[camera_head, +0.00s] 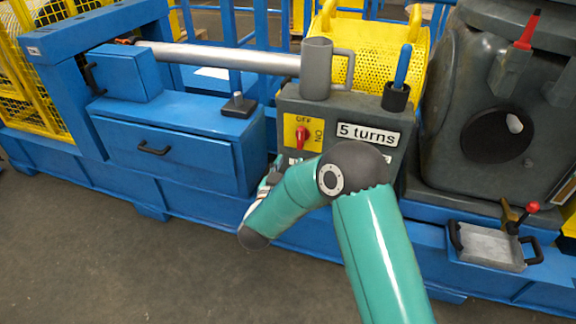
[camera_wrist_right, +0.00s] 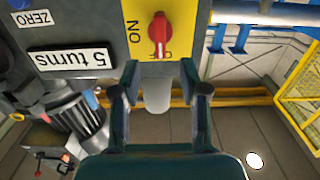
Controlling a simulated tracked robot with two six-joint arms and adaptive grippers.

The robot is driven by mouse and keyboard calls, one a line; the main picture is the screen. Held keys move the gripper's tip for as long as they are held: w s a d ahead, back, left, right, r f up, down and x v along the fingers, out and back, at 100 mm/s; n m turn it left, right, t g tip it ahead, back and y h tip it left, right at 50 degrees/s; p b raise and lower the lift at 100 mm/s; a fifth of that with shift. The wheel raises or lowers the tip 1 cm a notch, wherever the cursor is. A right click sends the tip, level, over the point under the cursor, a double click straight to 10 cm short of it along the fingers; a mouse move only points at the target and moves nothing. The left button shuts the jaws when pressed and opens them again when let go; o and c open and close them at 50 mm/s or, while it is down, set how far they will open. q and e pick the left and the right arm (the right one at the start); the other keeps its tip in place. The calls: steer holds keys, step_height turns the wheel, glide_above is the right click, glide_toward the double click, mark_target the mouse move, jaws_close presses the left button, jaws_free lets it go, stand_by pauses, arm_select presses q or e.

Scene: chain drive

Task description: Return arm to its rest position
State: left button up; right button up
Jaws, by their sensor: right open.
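My right arm, teal with dark joints, comes in from the bottom in the head view. Its gripper (camera_head: 268,178) is in front of the grey control box, partly hidden behind my own arm links. In the right wrist view the gripper (camera_wrist_right: 163,72) has its two fingers apart with nothing held between them. The red rotary switch (camera_head: 301,137) on its yellow plate is in front of the fingers and apart from them; it also shows in the right wrist view (camera_wrist_right: 160,34). Its knob stands in line with the OFF mark. My left gripper is in neither view.
The control box (camera_head: 290,100) carries a "5 turns" label (camera_head: 368,134), a grey mug (camera_head: 317,70) and a blue-handled tool (camera_head: 402,68) in a black holder. A blue drawer cabinet (camera_head: 200,152) stands left. A dark machine housing (camera_head: 455,95) stands right. The front floor (camera_head: 120,265) is clear.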

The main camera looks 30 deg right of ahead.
stand_by(0.5)
step_height(320, 180, down, 10)
steer(key=s+d+n+y, duration=0.1)
steer(key=s+n+y, duration=0.2)
steer(key=s+a+f+n+g+y, duration=0.2)
steer(key=s+a+f+g+y, duration=0.1)
steer(key=s+a+f+y, duration=0.55)
steer(key=s+a+f+n+g+y, duration=0.25)
steer(key=s+a+f, duration=0.35)
steer(key=f, duration=0.5)
steer(key=s+a+f+g+y, duration=0.1)
steer(key=s+a+g+y, duration=0.1)
steer(key=s+a+g, duration=0.3)
steer(key=s+a+g+y, duration=0.1)
steer(key=s+a+y, duration=0.15)
steer(key=s, duration=0.45)
step_height(320, 180, up, 20)
steer(key=p, duration=2)
steer(key=shift+w+h, duration=0.15)
steer(key=shift+h, duration=0.2)
